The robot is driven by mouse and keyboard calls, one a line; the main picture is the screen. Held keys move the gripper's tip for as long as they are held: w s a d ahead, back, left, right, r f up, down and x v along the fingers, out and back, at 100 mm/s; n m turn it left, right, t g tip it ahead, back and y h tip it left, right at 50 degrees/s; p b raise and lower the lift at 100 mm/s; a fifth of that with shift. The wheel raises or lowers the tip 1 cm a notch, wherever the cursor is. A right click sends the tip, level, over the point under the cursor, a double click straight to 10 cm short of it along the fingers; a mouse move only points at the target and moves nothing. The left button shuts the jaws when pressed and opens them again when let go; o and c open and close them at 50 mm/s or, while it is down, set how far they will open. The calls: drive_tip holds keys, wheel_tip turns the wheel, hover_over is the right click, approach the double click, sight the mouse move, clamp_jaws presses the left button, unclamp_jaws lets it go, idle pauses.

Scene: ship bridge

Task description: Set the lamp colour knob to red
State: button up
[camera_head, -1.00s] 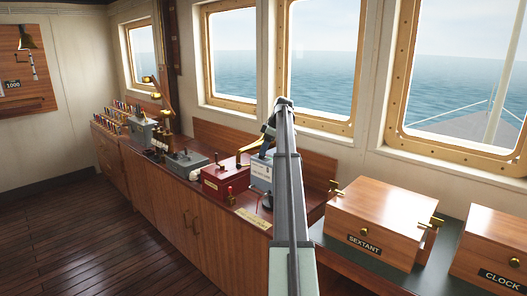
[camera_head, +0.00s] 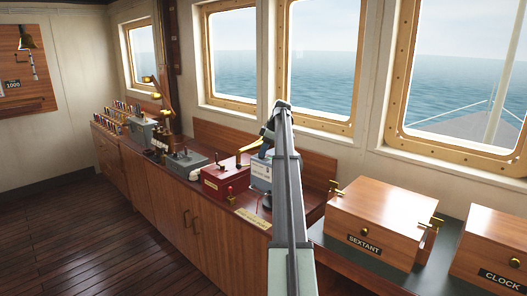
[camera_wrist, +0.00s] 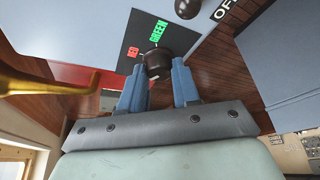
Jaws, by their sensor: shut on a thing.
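The lamp colour knob (camera_wrist: 158,60) is a dark round knob on a black plate (camera_wrist: 150,28) in the wrist view. My gripper (camera_wrist: 157,72) is shut on the knob, one blue finger on each side. In the head view my arm hides the knob and most of the gripper. A blue-grey box (camera_head: 261,177) shows partly behind the arm.
A red box (camera_head: 222,181) with a brass lever stands just left of the blue-grey box, and a grey box (camera_head: 185,164) is farther left. A wooden SEXTANT box (camera_head: 378,215) is at the right. In the wrist view a brass bar (camera_wrist: 50,86) reaches in from the left.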

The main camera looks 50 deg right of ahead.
drive_tip(key=shift+c, duration=0.8)
drive_tip(key=shift+m, duration=0.3)
drive_tip(key=m+h, duration=0.1)
drive_tip(key=m, duration=0.3)
drive_tip(key=shift+a+t+h, duration=0.2)
drive_tip(key=shift+t+h, duration=0.2)
drive_tip(key=m+h, duration=0.1)
drive_tip(key=m, duration=0.2)
drive_tip(key=m+h, duration=0.1)
drive_tip(key=m, duration=0.3)
drive_tip(key=shift+r+h, duration=0.1)
drive_tip(key=shift+h, duration=0.2)
drive_tip(key=o, duration=1.1)
drive_tip(key=shift+c, duration=0.2)
